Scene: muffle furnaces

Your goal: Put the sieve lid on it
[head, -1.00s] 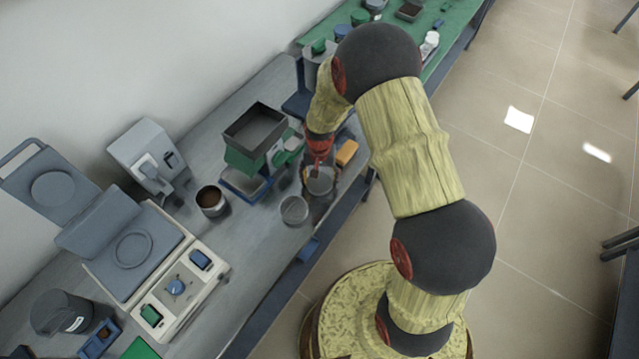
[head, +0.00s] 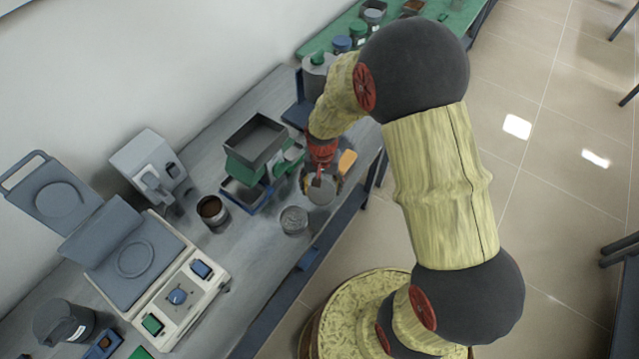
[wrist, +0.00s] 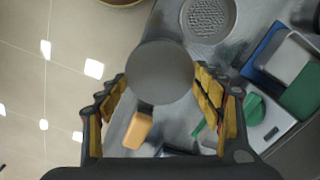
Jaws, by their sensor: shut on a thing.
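The sieve (head: 293,220) is a small round vessel with a mesh floor, standing open on the grey bench. In the wrist view it shows at the top (wrist: 208,18). The lid (wrist: 160,72) is a plain grey disc between the fingers of my gripper (wrist: 161,80), in front of the sieve's left side in that view. In the head view the lid (head: 322,193) is below my gripper (head: 320,184), to the upper right of the sieve and apart from it. My gripper is shut on the lid, which hides the bench beneath it.
A green and grey device with a square tray (head: 255,140) stands left of my gripper. A brown-filled cup (head: 212,210) is left of the sieve. An orange block (head: 347,161) lies near the bench edge. A white two-plate instrument (head: 150,270) fills the lower left.

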